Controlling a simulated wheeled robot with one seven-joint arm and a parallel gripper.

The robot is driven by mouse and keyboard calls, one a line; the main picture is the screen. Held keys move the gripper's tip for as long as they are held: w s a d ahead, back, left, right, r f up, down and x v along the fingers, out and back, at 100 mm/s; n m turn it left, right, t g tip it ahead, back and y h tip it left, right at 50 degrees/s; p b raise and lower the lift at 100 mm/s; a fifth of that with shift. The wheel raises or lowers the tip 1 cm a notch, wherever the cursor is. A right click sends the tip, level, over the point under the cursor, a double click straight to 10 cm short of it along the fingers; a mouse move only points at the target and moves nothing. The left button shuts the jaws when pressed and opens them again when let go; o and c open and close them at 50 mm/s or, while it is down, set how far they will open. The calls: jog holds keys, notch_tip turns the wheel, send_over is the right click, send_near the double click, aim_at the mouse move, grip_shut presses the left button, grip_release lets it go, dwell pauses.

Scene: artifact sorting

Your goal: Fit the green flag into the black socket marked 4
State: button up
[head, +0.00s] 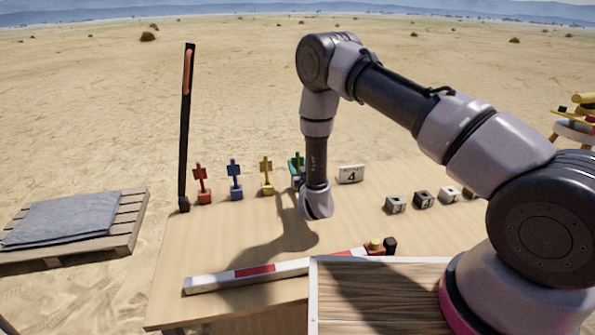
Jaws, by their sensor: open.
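The green flag (297,161) stands at the table's far side, right of the yellow flag. My forearm covers part of it. My wrist (316,205) hangs low over the table in front of it. My gripper's fingers are hidden, so its contact with the flag cannot be seen. A white sign with a 4 (351,174) stands right of my forearm. Several small marked blocks stand in a row on the right, among them a grey one (395,205) and a dark one (423,199). Their marks are too small to read, and I cannot tell which is the black socket marked 4.
Red (202,190), blue (235,187) and yellow (266,182) flags stand in a row left of the green one. A tall dark post (186,130) rises at the left. A red-and-white bar (215,281) lies across the front. The table's middle is mostly clear.

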jog(key=shift+w, duration=0.35)
grip_shut()
jog(key=shift+r, duration=0.1)
